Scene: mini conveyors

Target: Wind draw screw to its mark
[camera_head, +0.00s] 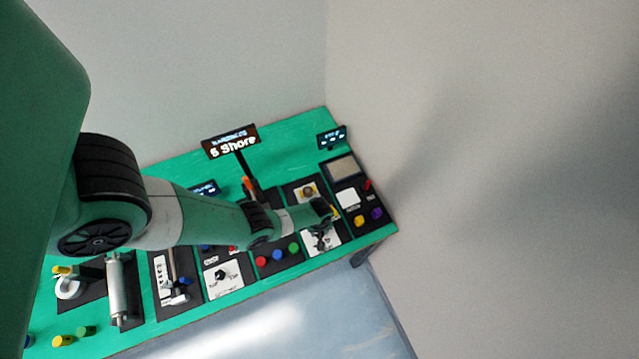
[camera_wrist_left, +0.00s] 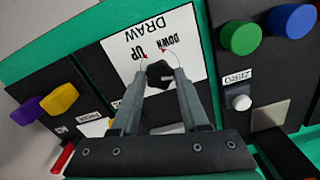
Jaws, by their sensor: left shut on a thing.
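A black draw screw knob (camera_wrist_left: 159,76) stands on a white plate (camera_wrist_left: 190,40) marked DRAW, UP and DOWN in the left wrist view. My left gripper (camera_wrist_left: 161,67) has its two fingers on either side of the knob and is shut on it. In the head view my left gripper (camera_head: 322,236) is over the white plate (camera_head: 331,243) near the table's right end, and the arm's end mostly hides the knob. A dark sign (camera_head: 230,142) on a post reads something like "5 Short". My right gripper is not in view.
Red (camera_head: 261,261), blue (camera_head: 277,255) and green (camera_head: 293,248) buttons sit left of the plate. Yellow (camera_head: 359,221) and purple (camera_head: 377,214) knobs sit to its right. Another black knob (camera_head: 221,275) is further left. A small display (camera_head: 331,137) stands behind.

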